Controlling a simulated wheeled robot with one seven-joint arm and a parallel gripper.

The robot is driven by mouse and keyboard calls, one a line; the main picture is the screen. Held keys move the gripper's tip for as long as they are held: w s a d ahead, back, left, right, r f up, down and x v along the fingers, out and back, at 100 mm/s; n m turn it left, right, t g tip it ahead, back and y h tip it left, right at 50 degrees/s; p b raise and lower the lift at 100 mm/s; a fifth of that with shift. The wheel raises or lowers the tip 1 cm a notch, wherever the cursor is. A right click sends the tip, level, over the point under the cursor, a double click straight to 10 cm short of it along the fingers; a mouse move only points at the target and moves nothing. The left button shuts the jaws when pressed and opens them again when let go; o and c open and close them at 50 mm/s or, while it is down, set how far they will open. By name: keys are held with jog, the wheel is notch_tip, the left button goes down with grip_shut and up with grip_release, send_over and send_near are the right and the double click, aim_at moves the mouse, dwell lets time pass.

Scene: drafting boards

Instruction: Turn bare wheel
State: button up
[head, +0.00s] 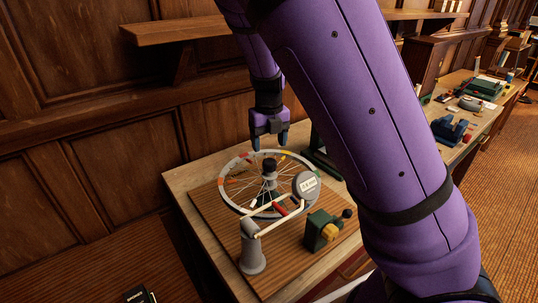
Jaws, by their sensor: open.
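The bare wheel (222,196) is a light grey spoked rim lying flat, with several coloured marks around it. It sits on a dark hub stand (269,166) above a ribbed brown board on the table. My gripper (269,142) points down over the far side of the wheel. Its two dark fingertips are apart and nothing shows between them. I cannot tell whether they touch the rim. My purple arm hides the area to the right of the wheel.
A grey post (252,252) with a pale arm and a round dial (306,184) stands at the wheel's near side. A green block (322,230) with a yellow part and dark knob is at right. A wooden shelf (180,31) juts from the panelled wall. Tools lie on the far bench.

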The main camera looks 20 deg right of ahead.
jog(key=shift+r, duration=2.05)
jog(key=s+d+r+m+t, duration=0.1)
jog(key=s+r+m, duration=0.4)
jog(key=s+m, duration=0.3)
jog(key=s+d+r+m+t, duration=0.1)
jog(key=s+r+m+t, duration=0.1)
jog(key=s+r+m, duration=0.3)
jog(key=s+d+r+m+t, duration=0.1)
jog(key=s+r+m, duration=0.4)
jog(key=s+m, duration=0.8)
jog(key=m+t, duration=0.1)
jog(key=m, duration=0.8)
jog(key=shift+s+r, duration=0.2)
